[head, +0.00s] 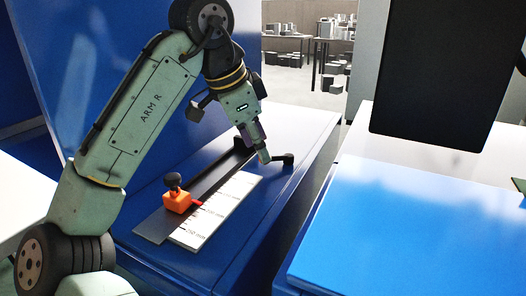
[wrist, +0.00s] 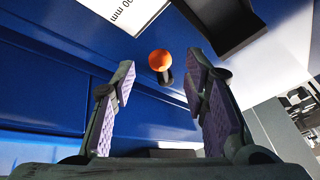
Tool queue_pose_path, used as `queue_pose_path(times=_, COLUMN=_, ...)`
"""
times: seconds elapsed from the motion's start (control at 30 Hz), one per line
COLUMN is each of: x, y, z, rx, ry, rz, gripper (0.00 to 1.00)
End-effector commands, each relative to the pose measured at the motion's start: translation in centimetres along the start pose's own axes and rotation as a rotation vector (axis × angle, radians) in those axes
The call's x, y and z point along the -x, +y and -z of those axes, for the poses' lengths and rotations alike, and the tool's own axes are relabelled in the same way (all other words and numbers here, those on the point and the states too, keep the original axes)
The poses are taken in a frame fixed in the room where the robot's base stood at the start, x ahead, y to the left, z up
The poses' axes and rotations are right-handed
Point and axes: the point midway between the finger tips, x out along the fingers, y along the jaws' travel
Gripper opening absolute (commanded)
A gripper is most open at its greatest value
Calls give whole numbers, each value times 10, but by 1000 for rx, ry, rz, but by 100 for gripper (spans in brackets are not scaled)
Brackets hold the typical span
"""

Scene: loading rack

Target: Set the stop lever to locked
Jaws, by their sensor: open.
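The stop lever, as far as I can tell, is the orange ball knob on a short black stem (wrist: 161,61) in the wrist view, near the ends of the ruler and dark rail. My gripper (wrist: 160,66) is open, with its purple-padded fingers to the left and right of the knob. I see no finger closed on it, and cannot tell the depth between them. In the head view my gripper (head: 267,157) is at the far end of the rail and hides the orange knob. Whether the lever is locked does not show.
The dark rail (head: 216,174) and white millimetre ruler (head: 222,205) lie on the blue bench (head: 262,238). An orange slider with a black knob (head: 177,200) sits at the near end of the rail. A blue-topped surface (head: 420,225) and a black panel (head: 436,75) stand at right.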

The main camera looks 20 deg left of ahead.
Motion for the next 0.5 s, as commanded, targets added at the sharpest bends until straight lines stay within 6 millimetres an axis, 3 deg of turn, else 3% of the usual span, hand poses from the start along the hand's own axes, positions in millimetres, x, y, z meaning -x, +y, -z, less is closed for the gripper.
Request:
queue_pose_path(times=0.2, x=-27, y=0, z=0, rx=1, ry=-1, rz=1, gripper=41)
queue_pose_path(times=0.5, x=-35, y=0, z=0, rx=0, ry=1, rz=1, gripper=41)
